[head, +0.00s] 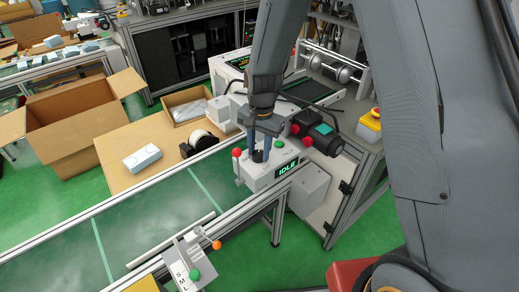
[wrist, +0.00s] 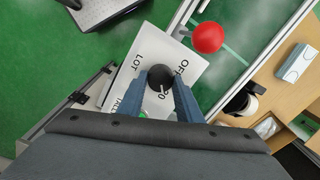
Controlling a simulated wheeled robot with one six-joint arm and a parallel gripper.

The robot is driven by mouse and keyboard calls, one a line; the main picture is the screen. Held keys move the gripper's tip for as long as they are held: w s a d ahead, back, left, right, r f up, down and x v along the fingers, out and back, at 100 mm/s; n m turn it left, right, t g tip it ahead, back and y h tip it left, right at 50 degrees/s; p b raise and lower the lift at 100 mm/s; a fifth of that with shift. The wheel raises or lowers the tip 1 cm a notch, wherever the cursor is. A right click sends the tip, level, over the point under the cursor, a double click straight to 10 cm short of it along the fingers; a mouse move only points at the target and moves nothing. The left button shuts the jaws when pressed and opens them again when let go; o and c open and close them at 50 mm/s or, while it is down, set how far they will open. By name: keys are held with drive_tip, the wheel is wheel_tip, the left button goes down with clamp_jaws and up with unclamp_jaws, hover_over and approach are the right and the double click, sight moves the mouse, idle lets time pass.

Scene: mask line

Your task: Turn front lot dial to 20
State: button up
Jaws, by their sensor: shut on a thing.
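The black lot dial (wrist: 160,75) sits on the white top of a control box in the wrist view. The 20 label lies between my fingers, just below the dial. A pale mark shows on the dial's lower side, but I cannot tell exactly where it points. My gripper (wrist: 163,92) is shut on the dial, one blue finger on each side. In the head view my gripper (head: 260,152) reaches down onto the box (head: 258,180), hiding most of the dial. The box's display (head: 287,168) reads IDLE.
A red ball-topped lever (head: 237,153) stands close left of the gripper, and a green button (head: 279,143) sits right of it. A green conveyor (head: 150,215) runs alongside. A second box with a green button (head: 194,275) stands at the front. A cardboard box (head: 80,115) is at left.

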sight(260, 153)
drive_tip(key=shift+w+r, duration=0.15)
drive_tip(key=shift+w, duration=0.1)
drive_tip(key=o, duration=0.8)
drive_tip(key=shift+o, duration=1.2)
drive_tip(key=shift+s, duration=0.15)
drive_tip(key=shift+s+d+r+b, duration=0.1)
drive_tip(key=shift+r+b, duration=0.45)
drive_tip(key=shift+r, duration=1.4)
drive_tip(key=shift+d+r+b, duration=0.1)
drive_tip(key=shift+r+b, duration=0.4)
drive_tip(key=shift+r, duration=1.4)
drive_tip(key=s+d+n+t+b, duration=0.1)
drive_tip(key=s+d+n, duration=0.5)
drive_tip(key=s+d, duration=0.8)
drive_tip(key=shift+s+d+r+n+h+b, duration=0.15)
drive_tip(key=shift+s+d+n+h+b, duration=0.2)
drive_tip(key=shift+s, duration=0.35)
